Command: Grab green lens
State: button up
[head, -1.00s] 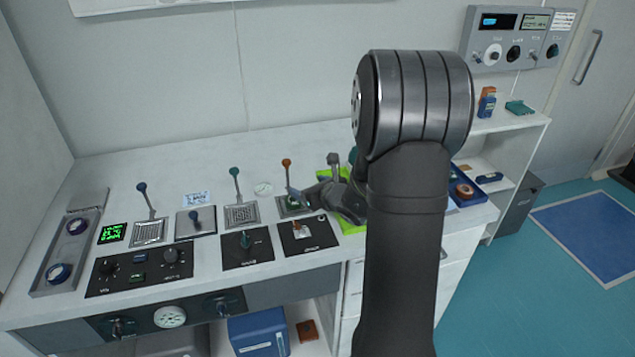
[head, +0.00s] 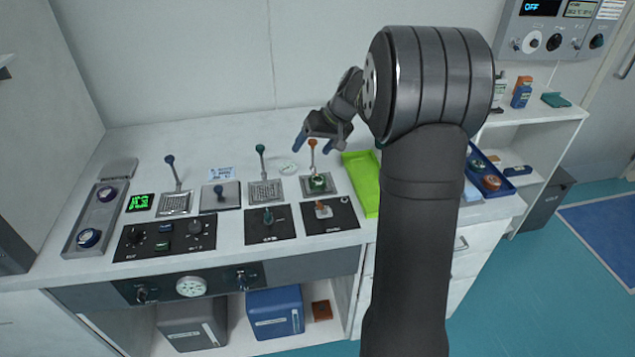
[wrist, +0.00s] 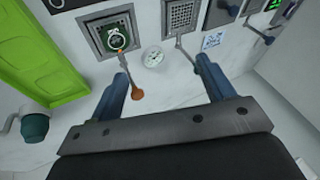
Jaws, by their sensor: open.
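The green lens (head: 317,183) is a small round green piece. It sits on a square metal plate (head: 306,191) beside an orange-knobbed lever (head: 312,144). In the wrist view the green lens (wrist: 116,39) shows at the upper left with a pale ring on top. My gripper (head: 313,146) is open and empty, behind and above the lens, with its fingers spread near the orange knob. In the wrist view my gripper (wrist: 162,72) has the orange knob (wrist: 137,94) close to its left finger, and the lens lies beyond that finger's tip.
A green tray (head: 361,183) lies right of the lens, and a blue tray (head: 505,176) with small items stands further right. A teal-knobbed lever (head: 261,150) stands to the left. A small round dial (head: 288,169) lies between the levers. Dark control panels line the front.

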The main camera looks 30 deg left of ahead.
aim_at(318, 179)
jog(key=w+d+r+n+t+h, duration=0.2)
jog(key=w+n+h, duration=0.1)
jog(key=w+n, duration=0.15)
jog(key=x, duration=1.1)
jog(key=s+x, duration=0.1)
jog(key=x, duration=0.5)
jog(key=shift+d, duration=0.15)
jog(key=c, duration=1.2)
